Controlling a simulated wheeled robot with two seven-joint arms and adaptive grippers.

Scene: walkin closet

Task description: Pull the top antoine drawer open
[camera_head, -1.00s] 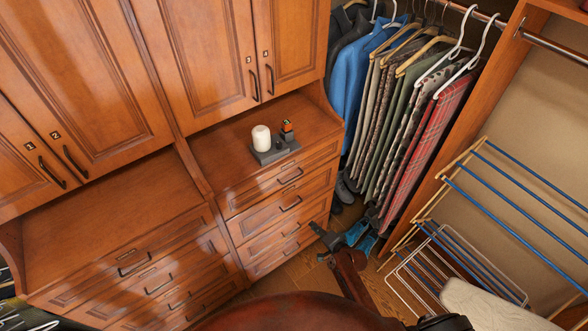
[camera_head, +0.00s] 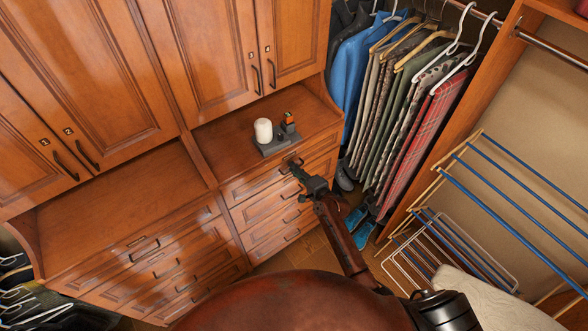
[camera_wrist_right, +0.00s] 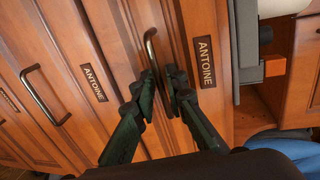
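The top antoine drawer (camera_head: 262,183) is the upper drawer of the right-hand wooden stack and sits flush. Its label (camera_wrist_right: 205,62) reads ANTOINE in the right wrist view, and its curved dark metal handle (camera_wrist_right: 150,48) stands left of the label. My right gripper (camera_wrist_right: 162,75) is at this handle, its fingertips on either side of the handle's lower part with a narrow gap between them. Whether they grip the bar cannot be seen. In the head view my right gripper (camera_head: 295,168) partly hides the handle. My left gripper is out of view.
A second ANTOINE label (camera_wrist_right: 93,82) and handle (camera_wrist_right: 45,96) mark the drawer below. Hanging clothes (camera_head: 400,110) and a drying rack (camera_head: 450,250) are to the right.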

